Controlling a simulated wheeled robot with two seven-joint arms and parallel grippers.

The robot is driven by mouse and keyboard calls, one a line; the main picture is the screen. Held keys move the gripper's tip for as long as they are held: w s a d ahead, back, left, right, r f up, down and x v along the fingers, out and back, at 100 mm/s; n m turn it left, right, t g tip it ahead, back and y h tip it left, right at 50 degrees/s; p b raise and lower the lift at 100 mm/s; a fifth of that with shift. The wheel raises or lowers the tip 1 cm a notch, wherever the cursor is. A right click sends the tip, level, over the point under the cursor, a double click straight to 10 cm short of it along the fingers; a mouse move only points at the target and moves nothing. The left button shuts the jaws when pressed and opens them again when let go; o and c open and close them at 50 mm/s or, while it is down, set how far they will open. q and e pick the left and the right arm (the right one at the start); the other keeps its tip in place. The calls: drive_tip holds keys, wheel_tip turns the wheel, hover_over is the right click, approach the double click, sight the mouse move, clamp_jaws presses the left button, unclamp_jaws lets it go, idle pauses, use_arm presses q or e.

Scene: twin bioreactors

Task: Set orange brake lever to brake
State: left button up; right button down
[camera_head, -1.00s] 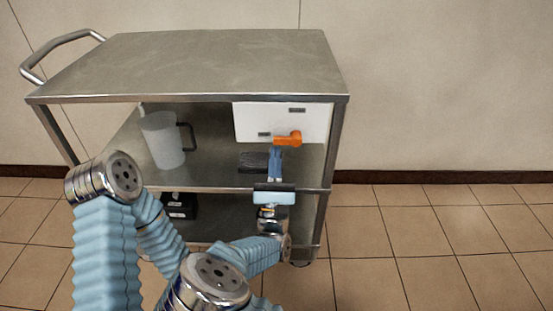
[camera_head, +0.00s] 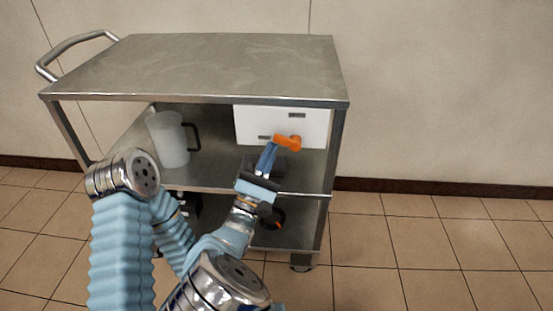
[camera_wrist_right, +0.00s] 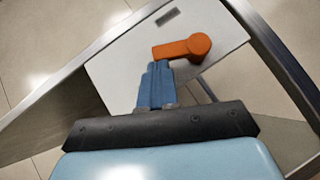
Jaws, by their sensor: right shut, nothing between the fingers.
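The orange brake lever (camera_head: 287,142) is on the front of a white panel (camera_head: 290,121) under the cart's top shelf. In the right wrist view the lever (camera_wrist_right: 183,47) has its round hub at the right and its arm pointing left. The panel has small dark label plates, too small to read. My right gripper (camera_head: 266,156) is shut and empty, with its fingertips just below the left end of the lever. In the wrist view the fingertips (camera_wrist_right: 158,68) are at the lever's free end; I cannot tell whether they touch. My left gripper is not in view.
The metal cart (camera_head: 200,65) has a top shelf above the panel and a corner post to its right. A translucent jug (camera_head: 170,139) stands on the middle shelf at left. Dark items sit on the lower shelf. Floor to the right is clear.

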sight(274, 138)
wheel_tip(274, 138, up, 3)
drive_tip(key=m+g+h, duration=0.1)
drive_tip(key=m+g, duration=0.1)
drive_tip(key=m, duration=0.1)
drive_tip(key=m+g+h, duration=0.1)
drive_tip(key=m+g, duration=0.1)
drive_tip(key=m, duration=0.1)
drive_tip(key=m+g+h+b, duration=0.1)
drive_tip(key=m+g, duration=0.1)
drive_tip(key=shift+m+h, duration=0.4)
drive_tip(key=r+m+g, duration=0.1)
drive_tip(key=m, duration=0.1)
drive_tip(key=m+g+b, duration=0.1)
drive_tip(key=g, duration=0.1)
drive_tip(key=shift+d+r+m, duration=0.35)
drive_tip(key=shift+d+m, duration=0.05)
drive_tip(key=shift+d+r+m+g+y+b, duration=0.45)
drive_tip(key=shift+m+g, duration=0.1)
drive_tip(key=shift+m, duration=0.25)
drive_tip(key=shift+d+r+m+g+y+b, duration=0.35)
drive_tip(key=shift+r+m+g+y, duration=0.15)
drive_tip(key=shift+m, duration=0.3)
drive_tip(key=shift+a, duration=0.1)
